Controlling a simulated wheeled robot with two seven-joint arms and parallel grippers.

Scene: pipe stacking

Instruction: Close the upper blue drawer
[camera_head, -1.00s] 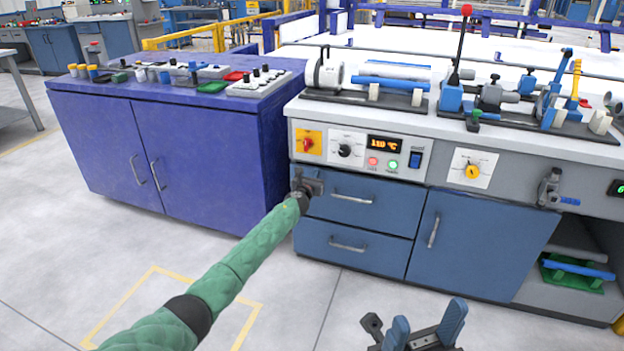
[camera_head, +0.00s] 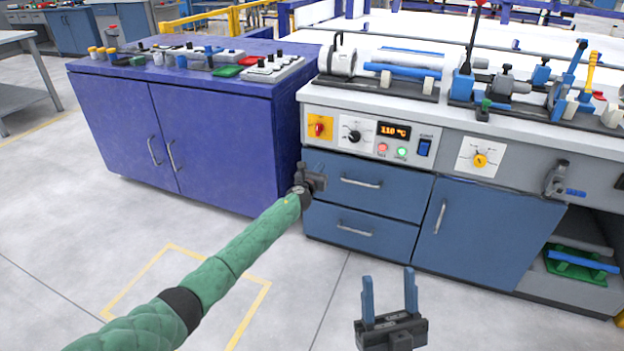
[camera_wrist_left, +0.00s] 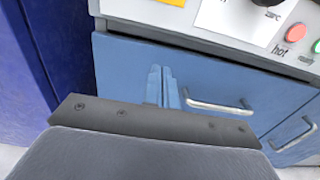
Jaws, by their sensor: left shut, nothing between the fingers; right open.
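The upper blue drawer (camera_head: 395,199) is in the grey bench under the control panel. Its front looks flush or nearly flush with the lower drawer (camera_head: 385,243); a small gap cannot be ruled out. My left gripper (camera_head: 321,180) is at the left end of the upper drawer's front, left of its metal handle (camera_head: 361,183). In the left wrist view, its blue fingers (camera_wrist_left: 162,88) are together and empty against or just before the drawer front (camera_wrist_left: 130,72); contact cannot be told. My right gripper (camera_head: 389,291) is open and empty, low in front of the bench.
A purple cabinet (camera_head: 222,149) stands close to the left of my left gripper. A blue door (camera_head: 480,235) is right of the drawers. The control panel (camera_head: 375,138) is just above. The floor (camera_head: 290,315) in front is clear.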

